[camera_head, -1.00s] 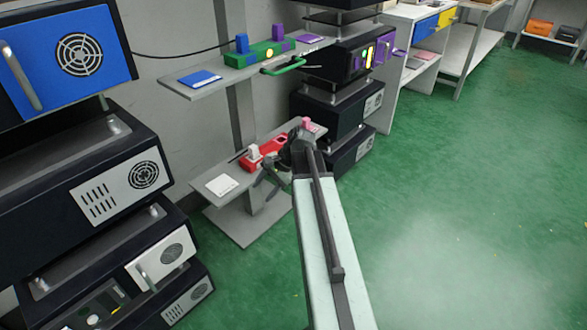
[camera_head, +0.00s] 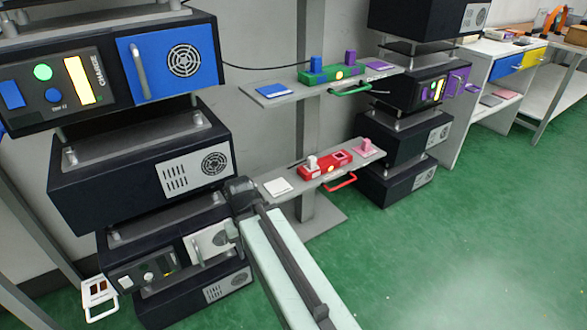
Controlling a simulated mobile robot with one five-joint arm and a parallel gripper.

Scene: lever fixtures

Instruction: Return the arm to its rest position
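My arm (camera_head: 285,255) reaches from the bottom of the picture up and to the left, ending in a dark wrist joint. My gripper (camera_head: 231,234) hangs at its end, in front of the lower black device with a light panel. It is small and dark against that device, so I cannot tell how its fingers stand. The red fixture (camera_head: 327,163) with a white block and a red handle sits on the lower grey shelf, to the right of the gripper and apart from it in the picture.
A green fixture (camera_head: 333,75) with purple and blue blocks sits on the upper shelf (camera_head: 290,92). Stacked black devices (camera_head: 140,165) stand at left, with a blue panel (camera_head: 172,60). More stand behind the shelves. Open green floor (camera_head: 450,245) lies at right.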

